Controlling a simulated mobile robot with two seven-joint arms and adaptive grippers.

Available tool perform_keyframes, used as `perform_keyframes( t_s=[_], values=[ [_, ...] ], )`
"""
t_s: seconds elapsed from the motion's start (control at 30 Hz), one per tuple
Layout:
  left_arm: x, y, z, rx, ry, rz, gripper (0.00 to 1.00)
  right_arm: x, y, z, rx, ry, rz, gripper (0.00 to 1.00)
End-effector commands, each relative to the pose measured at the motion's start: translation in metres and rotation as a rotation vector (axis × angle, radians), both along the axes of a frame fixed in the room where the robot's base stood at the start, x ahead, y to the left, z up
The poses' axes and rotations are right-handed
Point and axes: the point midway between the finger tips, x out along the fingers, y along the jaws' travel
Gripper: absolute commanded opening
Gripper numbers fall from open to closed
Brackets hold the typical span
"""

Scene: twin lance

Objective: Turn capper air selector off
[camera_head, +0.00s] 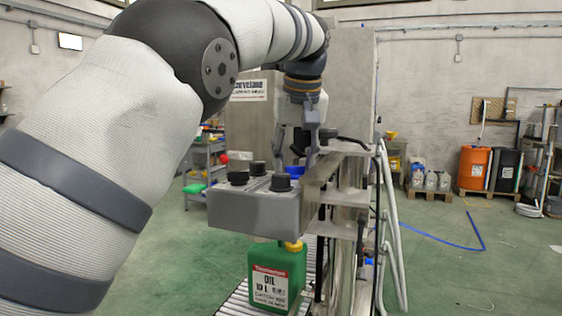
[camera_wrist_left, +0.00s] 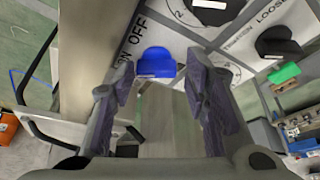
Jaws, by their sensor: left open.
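The selector is a blue knob (camera_wrist_left: 157,62) on a pale panel with ON and OFF lettering beside it. In the head view a bit of blue (camera_head: 295,172) shows on top of the grey control box (camera_head: 255,213), partly behind a black knob. My left gripper (camera_wrist_left: 160,78) is open, with one finger on each side of the blue knob in the wrist view. Contact cannot be told. In the head view the left gripper (camera_head: 296,150) points down over the box's far right part. My right gripper is not in view.
A metal frame (camera_head: 345,190) rises close at the right. A green oil can (camera_head: 277,278) stands below on rollers.

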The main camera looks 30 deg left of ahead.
Motion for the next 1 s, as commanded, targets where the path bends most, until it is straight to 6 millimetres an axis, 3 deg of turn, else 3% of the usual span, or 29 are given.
perform_keyframes(
  t_s=[0.3, 0.47, 0.77, 1.0],
  values=[
    [0.0025, -0.0012, -0.0030, -0.001, -0.001, 0.000, 0.42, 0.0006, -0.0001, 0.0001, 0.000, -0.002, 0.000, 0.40],
    [0.0025, -0.0012, -0.0029, -0.001, -0.001, 0.000, 0.05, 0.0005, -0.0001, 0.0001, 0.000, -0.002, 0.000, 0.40],
    [0.0023, -0.0010, -0.0023, -0.001, -0.002, -0.027, 0.05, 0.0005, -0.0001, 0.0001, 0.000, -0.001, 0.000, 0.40],
    [0.0014, 0.0004, -0.0023, -0.002, -0.002, -0.155, 0.05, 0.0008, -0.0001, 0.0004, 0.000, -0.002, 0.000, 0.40]
  ],
)
